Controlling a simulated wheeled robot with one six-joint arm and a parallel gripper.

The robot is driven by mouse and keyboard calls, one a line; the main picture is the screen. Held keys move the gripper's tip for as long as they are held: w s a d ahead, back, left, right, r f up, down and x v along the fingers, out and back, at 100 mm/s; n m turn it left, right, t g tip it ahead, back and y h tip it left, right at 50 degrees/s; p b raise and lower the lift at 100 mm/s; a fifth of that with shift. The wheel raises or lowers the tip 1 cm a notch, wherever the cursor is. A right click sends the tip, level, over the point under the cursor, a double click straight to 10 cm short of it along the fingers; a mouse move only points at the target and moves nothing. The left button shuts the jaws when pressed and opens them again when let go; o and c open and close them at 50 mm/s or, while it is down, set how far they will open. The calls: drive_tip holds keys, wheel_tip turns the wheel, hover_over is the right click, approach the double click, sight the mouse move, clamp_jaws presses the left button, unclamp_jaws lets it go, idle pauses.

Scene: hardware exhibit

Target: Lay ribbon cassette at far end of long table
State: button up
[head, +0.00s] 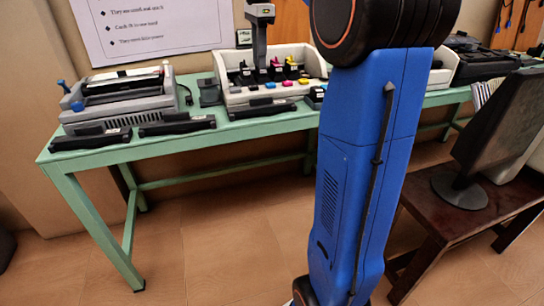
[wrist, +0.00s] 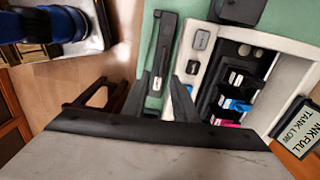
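Several black ribbon cassettes lie along the front edge of the long green table (head: 228,127): one at the left (head: 90,139), one in the middle (head: 178,125) and one before the ink printer (head: 262,109). In the wrist view, one cassette (wrist: 161,50) lies flat on the green top beside the white printer. My gripper (wrist: 160,102) is open over the near end of this cassette, with a dark finger on each side. I cannot tell if the fingers touch it. In the head view my blue arm hides the gripper and the table's middle.
A dot matrix printer (head: 118,95) stands at the table's left end. The white ink printer (head: 236,98) with coloured parts stands behind the cassettes. Dark equipment (head: 484,64) occupies the table's right part. A monitor (head: 497,125) stands on a brown table (head: 440,210) at the right.

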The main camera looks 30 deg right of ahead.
drive_tip(key=s+a+f+n+t, duration=0.1)
drive_tip(key=s+a+f+n, duration=0.4)
drive_tip(key=s, duration=0.5)
drive_tip(key=s+a+f+n+t, duration=0.2)
drive_tip(key=s+a+f+n, duration=0.3)
drive_tip(key=s+f+n, duration=0.4)
drive_tip(key=s+a+f+n+t, duration=0.1)
drive_tip(key=s+a+f+n, duration=0.4)
drive_tip(key=s+f, duration=0.3)
drive_tip(key=s+n, duration=0.1)
drive_tip(key=s, duration=0.2)
drive_tip(key=shift+s+a+f+n+t, duration=0.3)
drive_tip(key=shift+s+f+n+t, duration=0.05)
drive_tip(key=shift+f+n+t, duration=0.05)
